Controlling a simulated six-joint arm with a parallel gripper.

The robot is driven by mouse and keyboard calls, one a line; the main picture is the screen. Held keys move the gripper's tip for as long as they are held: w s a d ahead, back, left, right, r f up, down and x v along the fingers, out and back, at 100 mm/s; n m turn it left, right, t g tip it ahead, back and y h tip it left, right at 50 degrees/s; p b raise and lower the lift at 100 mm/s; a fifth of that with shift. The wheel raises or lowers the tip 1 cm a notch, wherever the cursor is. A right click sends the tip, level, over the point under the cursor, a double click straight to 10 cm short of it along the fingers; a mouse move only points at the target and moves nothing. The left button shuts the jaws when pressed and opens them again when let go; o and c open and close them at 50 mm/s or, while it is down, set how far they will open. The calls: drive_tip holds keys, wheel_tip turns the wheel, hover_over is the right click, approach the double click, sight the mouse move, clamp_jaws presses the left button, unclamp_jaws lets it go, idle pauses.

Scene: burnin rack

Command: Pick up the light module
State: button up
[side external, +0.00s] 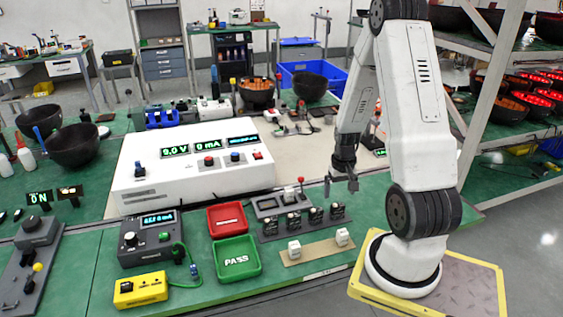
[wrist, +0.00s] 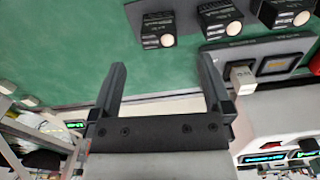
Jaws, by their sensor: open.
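Several small black modules with pale round domes, which look like the light modules, stand in a row on a dark strip; one shows at the row's right end (side external: 337,211). I cannot tell which one the task means. In the wrist view, three of them show along the top edge: a left one (wrist: 158,30), a middle one (wrist: 222,20) and a right one (wrist: 290,12). My gripper (side external: 341,185) hangs above the bench, just behind the row's right end. In the wrist view my gripper (wrist: 163,68) is open, with nothing between its fingers.
A grey panel with a red-knobbed lever (side external: 275,203) stands behind the row. A tan strip (side external: 315,247) with two white blocks lies in front. A red tray (side external: 227,219) and a green PASS tray (side external: 237,260) sit left. A large white instrument (side external: 192,170) stands behind.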

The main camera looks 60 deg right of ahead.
sight(338, 204)
drive_tip(key=shift+f, duration=0.1)
drive_tip(key=shift+f, duration=1.2)
drive_tip(key=shift+f, duration=0.15)
drive_tip(key=shift+f, duration=2.45)
clamp_jaws()
drive_tip(key=shift+r, duration=0.15)
drive_tip(key=shift+r, duration=4.85)
